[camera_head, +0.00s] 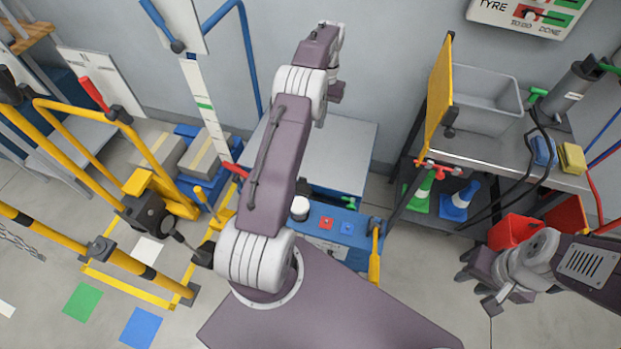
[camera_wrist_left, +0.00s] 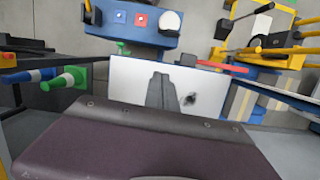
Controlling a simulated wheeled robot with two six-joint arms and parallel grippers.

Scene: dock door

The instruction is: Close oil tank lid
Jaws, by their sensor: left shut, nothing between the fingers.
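A grey open-topped bin (camera_head: 487,104) stands on the cart at the upper right. A yellow panel (camera_head: 439,88) with a dark knob stands upright along its left side; it looks like the tank's raised lid, but I cannot be sure. My left gripper (camera_head: 336,92) is high over the middle, left of the panel and apart from it. Its shut, empty fingers (camera_wrist_left: 160,90) show in the left wrist view over a pale cabinet top. My right gripper (camera_head: 480,278) is low at the right, near a red bin; its finger opening is unclear.
The pale cabinet (camera_head: 345,150) has a blue button panel (camera_head: 345,226) in front. Green and blue cones (camera_head: 460,201) sit under the cart (camera_head: 500,152). A red bin (camera_head: 516,229) stands at the right. Yellow rails (camera_head: 100,250) fill the left.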

